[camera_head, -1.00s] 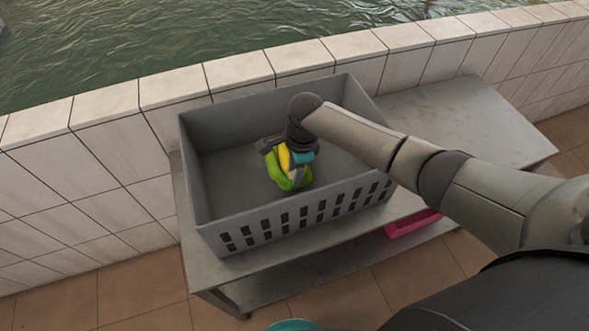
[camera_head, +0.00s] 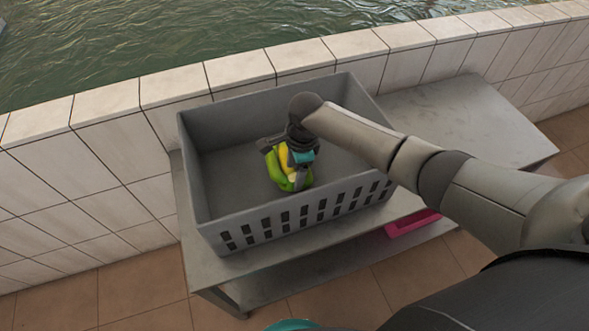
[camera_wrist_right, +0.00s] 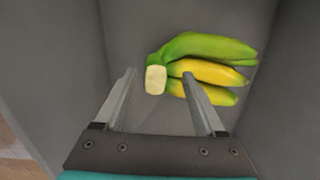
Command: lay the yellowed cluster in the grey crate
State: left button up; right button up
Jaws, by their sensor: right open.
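The yellowed cluster is a small bunch of green and yellow bananas (camera_head: 291,181) inside the grey crate (camera_head: 316,208). In the right wrist view the bananas (camera_wrist_right: 208,62) lie against the crate's grey floor (camera_wrist_right: 150,25), with the pale cut stem end toward the left. My right gripper (camera_head: 284,164) is down inside the crate, right over the bananas. In the right wrist view its two fingers (camera_wrist_right: 160,88) are spread apart, with the stem end between their tips; the right finger overlaps the yellow bananas. My left gripper is not in view.
The crate stands on a grey bench (camera_head: 455,125) against a tiled wall (camera_head: 105,185), with water (camera_head: 170,40) beyond. A pink object (camera_head: 412,223) sits on the lower shelf. The bench top right of the crate is clear.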

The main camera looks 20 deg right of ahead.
jog(key=shift+s+d+f, duration=0.1)
jog(key=shift+s+f, duration=0.05)
jog(key=shift+s, duration=0.05)
notch_tip(320, 180, up, 31)
jog(key=d+p, duration=0.1)
jog(key=p, duration=1.6)
jog(key=shift+s+f, duration=0.15)
jog(key=shift+s, duration=0.1)
jog(key=shift+d, duration=0.1)
